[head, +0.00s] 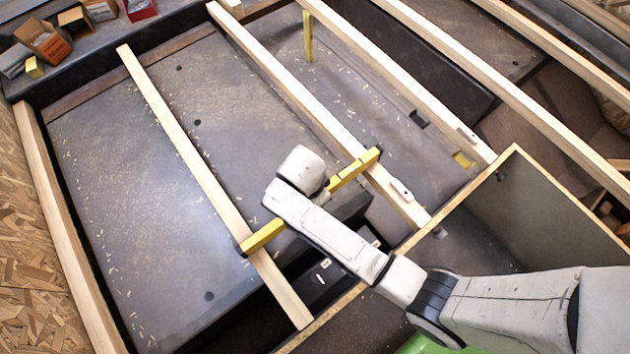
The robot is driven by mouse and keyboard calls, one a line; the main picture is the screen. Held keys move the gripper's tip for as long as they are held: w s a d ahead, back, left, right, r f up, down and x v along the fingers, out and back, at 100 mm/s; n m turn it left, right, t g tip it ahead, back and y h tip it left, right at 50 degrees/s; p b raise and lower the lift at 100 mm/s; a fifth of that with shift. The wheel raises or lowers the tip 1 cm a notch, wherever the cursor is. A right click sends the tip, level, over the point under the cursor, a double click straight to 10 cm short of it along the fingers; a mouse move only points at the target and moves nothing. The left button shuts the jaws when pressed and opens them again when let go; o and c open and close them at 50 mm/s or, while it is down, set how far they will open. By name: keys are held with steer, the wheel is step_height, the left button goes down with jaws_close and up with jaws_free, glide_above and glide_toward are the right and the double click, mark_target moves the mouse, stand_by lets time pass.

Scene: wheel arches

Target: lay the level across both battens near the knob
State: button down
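The yellow level (262,236) lies slantwise in the head view, its middle hidden under my wrist. Its lower left end is over the left pale batten (190,150), and its upper right part crosses over the second batten (290,85). I cannot tell whether it touches both battens or is slightly above them. My gripper (322,196) is at the middle of the level, mostly hidden by my wrist, and its fingers do not show clearly. A small pale fitting (401,190) sits on the second batten near its lower end; I cannot tell if it is the knob.
A grey wheel arch panel with wood shavings lies between the battens. More battens (500,90) run parallel at the right. An open wood-edged box (530,210) stands at the lower right. Small boxes (42,40) sit on the top left ledge. A yellow upright piece (308,37) stands farther back.

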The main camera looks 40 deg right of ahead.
stand_by(0.4)
steer(key=c, duration=0.8)
jaws_free()
steer(key=shift+o, duration=0.2)
steer(key=r+p, duration=0.1)
steer(key=r, duration=0.2)
steer(key=a+r+p, duration=0.1)
steer(key=r, duration=0.3)
steer(key=r+p, duration=0.1)
steer(key=r, duration=0.2)
steer(key=shift+a+r+p, duration=0.35)
